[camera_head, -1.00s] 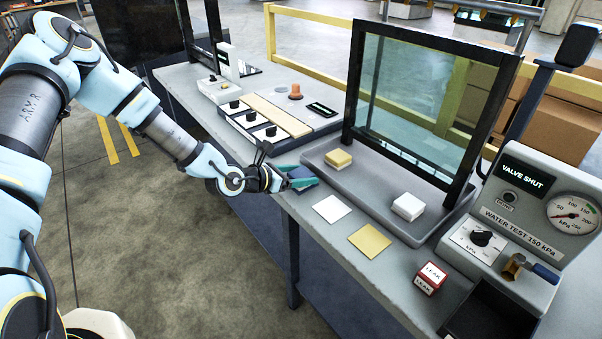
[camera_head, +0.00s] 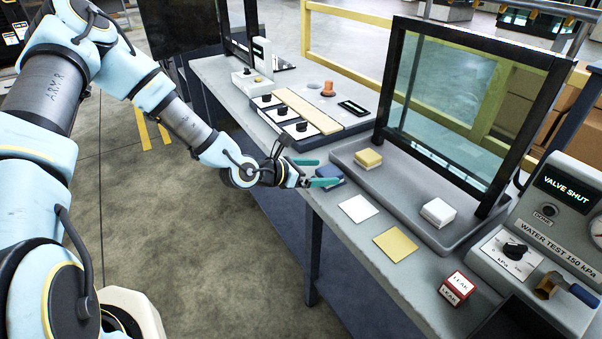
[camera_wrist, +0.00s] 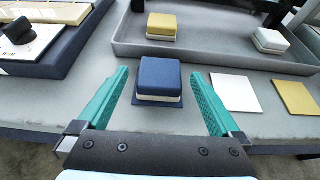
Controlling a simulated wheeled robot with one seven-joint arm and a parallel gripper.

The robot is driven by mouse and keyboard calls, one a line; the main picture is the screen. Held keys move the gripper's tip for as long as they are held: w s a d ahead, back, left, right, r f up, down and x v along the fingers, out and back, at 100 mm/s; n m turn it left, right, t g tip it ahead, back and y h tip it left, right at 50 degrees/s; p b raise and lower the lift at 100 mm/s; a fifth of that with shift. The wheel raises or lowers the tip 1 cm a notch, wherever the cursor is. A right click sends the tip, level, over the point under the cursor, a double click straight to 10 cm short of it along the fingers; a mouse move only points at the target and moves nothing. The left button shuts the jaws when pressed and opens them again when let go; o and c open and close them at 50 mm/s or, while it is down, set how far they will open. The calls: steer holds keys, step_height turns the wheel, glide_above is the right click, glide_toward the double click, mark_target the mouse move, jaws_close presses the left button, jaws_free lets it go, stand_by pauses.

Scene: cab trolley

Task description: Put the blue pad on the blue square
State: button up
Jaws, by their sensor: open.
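The blue pad (camera_wrist: 160,76), with a white lower layer, sits upright on the dark blue square (camera_wrist: 140,101) on the bench. Only the square's edges show around it. My gripper (camera_wrist: 158,72) is open, with one green finger on each side of the pad and a gap visible on both sides. In the head view my gripper (camera_head: 332,172) is at the bench's front edge and partly hides the blue pad (camera_head: 330,171).
A grey tray (camera_head: 400,196) behind holds a yellow pad (camera_head: 368,158) and a white pad (camera_head: 437,212). A white square (camera_head: 358,208) and a yellow square (camera_head: 396,245) lie bare to the right. A framed glass panel (camera_head: 450,110) stands over the tray. A red-and-white LEAK block (camera_head: 456,289) is at right.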

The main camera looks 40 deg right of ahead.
steer(key=b+v, duration=0.1)
steer(key=v, duration=0.7)
steer(key=shift+a, duration=0.25)
steer(key=w+a+f+m+t+y, duration=0.1)
steer(key=w+a+m+y, duration=0.35)
steer(key=a, duration=0.55)
steer(key=w+a+f+m+t+y, duration=0.1)
steer(key=w+a+m+y, duration=0.4)
steer(key=a, duration=0.6)
steer(key=s+a+r+m+y, duration=0.2)
steer(key=a+r, duration=0.4)
steer(key=a, duration=0.3)
steer(key=s+a+r+m+y, duration=0.1)
steer(key=s+a+r+m, duration=0.3)
steer(key=a+r+m, duration=0.3)
steer(key=shift+a+y, duration=0.35)
steer(key=shift+a, duration=0.85)
